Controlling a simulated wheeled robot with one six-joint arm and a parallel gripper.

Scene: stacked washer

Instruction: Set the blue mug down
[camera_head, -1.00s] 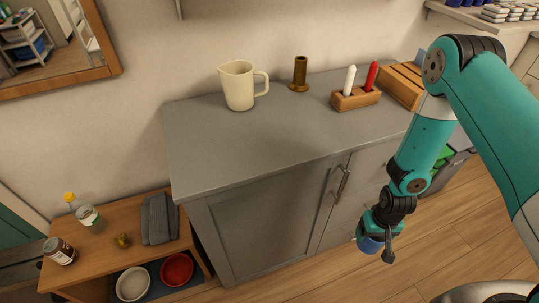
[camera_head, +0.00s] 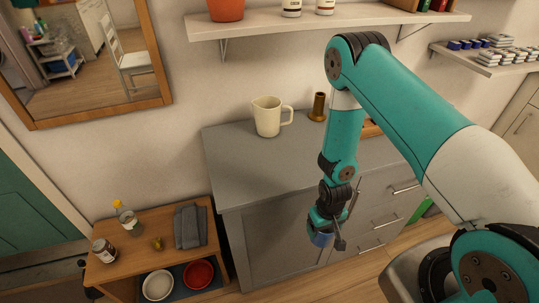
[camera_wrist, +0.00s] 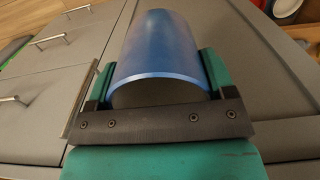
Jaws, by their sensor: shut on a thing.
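The blue mug (camera_wrist: 158,48) is held between the two fingers of my gripper (camera_wrist: 157,85) in the wrist view. Its rim faces the camera and its body points away. In the head view my gripper (camera_head: 325,228) hangs in front of the grey cabinet, below the level of its top. A small blue part of the mug (camera_head: 320,239) shows under the gripper; the rest is hidden by the fingers. The mug is in the air, apart from any surface that I can see.
The grey cabinet top (camera_head: 235,160) has free room at its left and front. A cream pitcher (camera_head: 267,117) and a brown cylinder (camera_head: 318,107) stand at its back. A low wooden table (camera_head: 180,258) at left holds bottles and a grey cloth (camera_head: 190,226).

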